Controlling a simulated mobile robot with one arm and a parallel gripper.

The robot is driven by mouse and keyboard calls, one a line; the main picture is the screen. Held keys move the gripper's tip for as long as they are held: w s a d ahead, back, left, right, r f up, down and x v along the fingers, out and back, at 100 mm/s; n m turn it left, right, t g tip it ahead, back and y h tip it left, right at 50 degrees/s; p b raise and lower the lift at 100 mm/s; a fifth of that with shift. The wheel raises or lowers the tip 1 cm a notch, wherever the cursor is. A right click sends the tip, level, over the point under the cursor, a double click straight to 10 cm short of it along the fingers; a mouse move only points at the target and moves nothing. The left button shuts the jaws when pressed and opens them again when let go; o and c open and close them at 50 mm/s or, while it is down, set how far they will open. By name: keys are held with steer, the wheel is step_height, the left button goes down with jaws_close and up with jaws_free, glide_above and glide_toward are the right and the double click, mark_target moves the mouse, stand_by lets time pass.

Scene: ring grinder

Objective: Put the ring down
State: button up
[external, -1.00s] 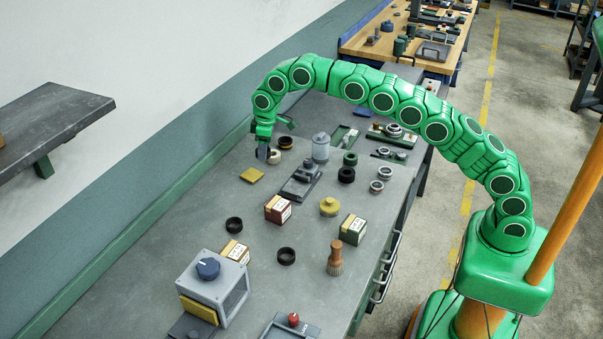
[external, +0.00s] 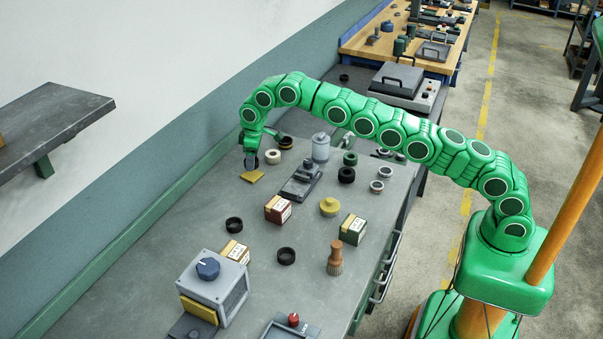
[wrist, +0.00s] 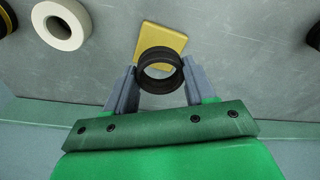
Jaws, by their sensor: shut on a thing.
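My gripper (wrist: 160,72) is shut on a black ring (wrist: 160,53), with one grey finger on each side of it. In the wrist view the ring overlaps the near end of a yellow pad (wrist: 165,36). In the external view my gripper (external: 251,161) is low over the bench beside the pad (external: 251,176), at the wall side. The held ring is mostly hidden there. I cannot tell whether the ring touches the pad or the bench.
A white ring (external: 272,156) and a black and tan ring (external: 285,142) lie close by. A grey clamp-like fixture (external: 299,182), a grey canister (external: 320,148) and a red box (external: 277,209) stand to the right. The bench between the pad and the near black ring (external: 234,225) is clear.

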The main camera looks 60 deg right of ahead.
mark_target(251, 174)
steer(key=shift+w+f, duration=0.15)
steer(key=shift+f, duration=0.1)
steer(key=shift+f, duration=1.5)
steer(key=o, duration=1.1)
steer(key=shift+f, duration=0.15)
